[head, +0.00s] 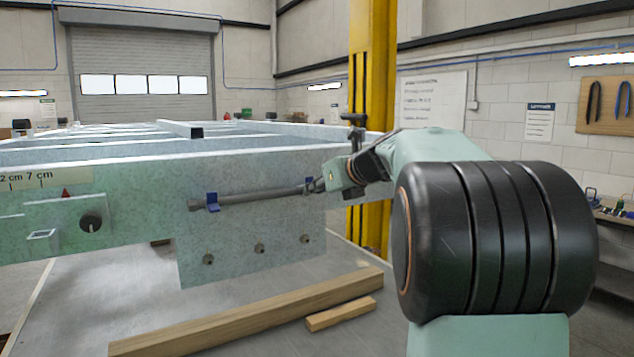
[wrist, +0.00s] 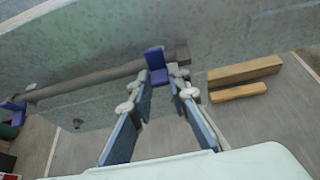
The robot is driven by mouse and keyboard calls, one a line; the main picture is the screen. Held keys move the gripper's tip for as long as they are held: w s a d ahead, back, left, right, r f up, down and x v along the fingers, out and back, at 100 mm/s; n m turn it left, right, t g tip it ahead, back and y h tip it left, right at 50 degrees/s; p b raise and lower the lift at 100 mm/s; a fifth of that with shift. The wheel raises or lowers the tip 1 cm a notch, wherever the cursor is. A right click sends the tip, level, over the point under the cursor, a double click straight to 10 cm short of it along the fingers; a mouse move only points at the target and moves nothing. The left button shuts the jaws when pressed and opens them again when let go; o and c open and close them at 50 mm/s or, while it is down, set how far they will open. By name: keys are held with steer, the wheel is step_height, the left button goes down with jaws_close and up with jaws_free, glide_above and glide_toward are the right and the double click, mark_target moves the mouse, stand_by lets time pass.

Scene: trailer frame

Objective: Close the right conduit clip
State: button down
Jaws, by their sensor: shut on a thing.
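The right conduit clip (wrist: 156,60) is a small blue piece on the grey conduit (wrist: 95,77), near the conduit's right end. It also shows in the head view (head: 309,182), partly hidden by my fingers. In the wrist view its upper flap and lower part form a bent shape; I cannot tell whether it is latched. My gripper (wrist: 161,80) has its fingertips on both sides of the clip's lower part and is shut on it. In the head view my gripper (head: 318,185) reaches in from the right. The conduit (head: 255,194) runs along the galvanized frame plate.
A second blue clip (head: 212,201) sits at the conduit's left end. Bolts (head: 259,249) and a black knob (head: 91,221) stick out of the frame (head: 130,190). Wooden beams (head: 250,315) lie below. A yellow column (head: 372,80) stands behind my arm.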

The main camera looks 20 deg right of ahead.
steer(key=shift+w+r+g+h, duration=0.15)
steer(key=shift+r+g, duration=0.15)
steer(key=shift+g, duration=0.5)
steer(key=shift+w+r+g+h, duration=0.15)
steer(key=shift+r+g, duration=0.15)
steer(key=shift+g, duration=0.5)
steer(key=shift+r+g, duration=0.15)
steer(key=shift+g, duration=0.35)
steer(key=c, duration=1.8)
jaws_free()
steer(key=shift+r, duration=0.1)
steer(key=v, duration=1.1)
steer(key=shift+s+a+r, duration=0.1)
steer(key=shift+s+r, duration=0.2)
